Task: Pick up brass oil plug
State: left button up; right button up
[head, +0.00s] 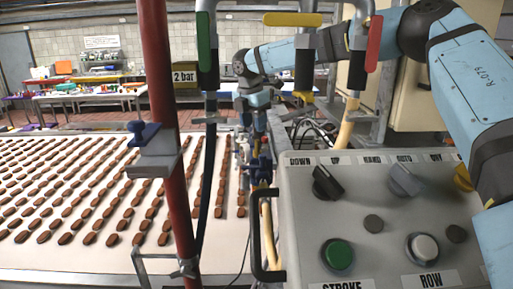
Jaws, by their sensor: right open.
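My right arm comes in from the right, reaches over the control box and bends down at the wrist. My right gripper (260,172) points down beside the conveyor's right edge, behind the control box. It is small and dark against the machinery there, and nothing can be seen held in it. I cannot make out the brass oil plug in this view. The area around the fingertips is cluttered with pipes and fittings, so its place relative to the gripper cannot be told. My left gripper is not in view.
A grey control box (373,222) with knobs and buttons fills the lower right. A red post (160,80) and hanging hoses with green, yellow and red handles stand in front. A white conveyor (75,257) with rows of brown biscuits lies left. Work tables stand behind.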

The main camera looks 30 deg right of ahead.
aim_at(257, 140)
jog(key=f, duration=0.5)
jog(key=shift+s+d+f, duration=0.25)
jog(key=shift+s+d, duration=0.1)
jog(key=shift+w+d+f, duration=0.1)
jog(key=shift+f, duration=0.3)
jog(key=shift+r, duration=0.1)
jog(key=c, duration=0.3)
grip_shut()
